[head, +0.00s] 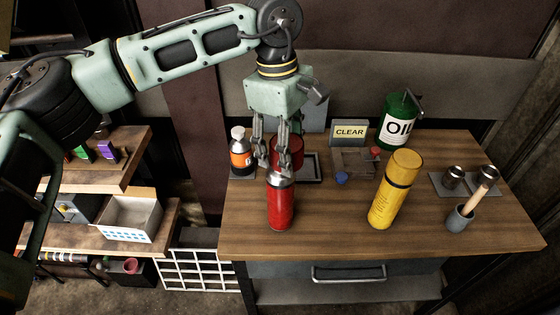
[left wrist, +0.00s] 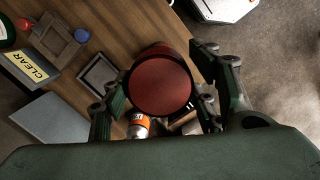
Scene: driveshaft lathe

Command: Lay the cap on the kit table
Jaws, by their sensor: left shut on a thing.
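My left gripper (head: 274,165) points down over the wooden table and is shut on a red cap (head: 274,150). In the left wrist view the cap's round, dull red top (left wrist: 160,90) sits between the two fingers. A red flask (head: 281,205) with a bare metallic neck stands upright on the table (head: 330,225), directly under the gripper. The cap is above the flask's neck; the fingers partly hide it, and I cannot tell how wide the gap is. My right gripper is not in view.
A yellow capped flask (head: 390,200) stands right of the red one. An orange-labelled bottle (head: 241,155), a dark tray (head: 312,168), a CLEAR sign (head: 348,133) and a green OIL can (head: 398,120) stand behind. The middle front is clear.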

